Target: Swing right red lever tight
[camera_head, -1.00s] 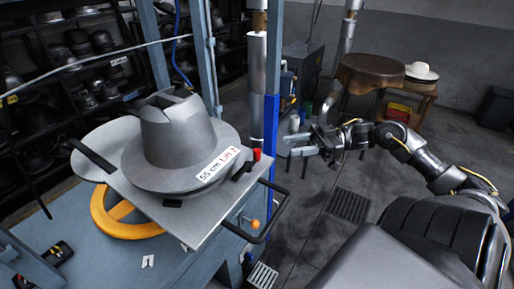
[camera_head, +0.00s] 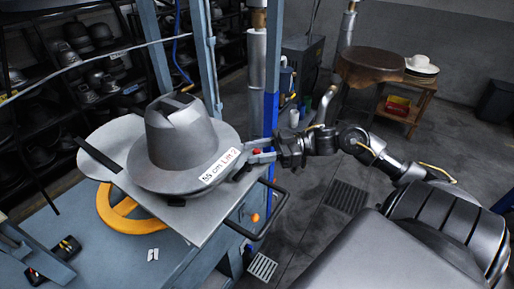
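The grey metal hat form (camera_head: 182,140) sits on a flat plate on the press, with a label reading "55 cm" on its brim. The right red lever (camera_head: 256,151) shows as a small red tip on a dark bar at the brim's right side. My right gripper (camera_head: 259,152) reaches in from the right. Its two fingers are apart, one on the far side and one on the near side of the red tip. I cannot tell whether they touch it. My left gripper is not in view.
A blue and grey post (camera_head: 270,115) stands just behind the gripper. A black handle loop (camera_head: 270,225) sticks out below it, near an orange knob (camera_head: 255,217). A yellow wheel (camera_head: 125,210) lies under the plate. The floor at right is mostly clear.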

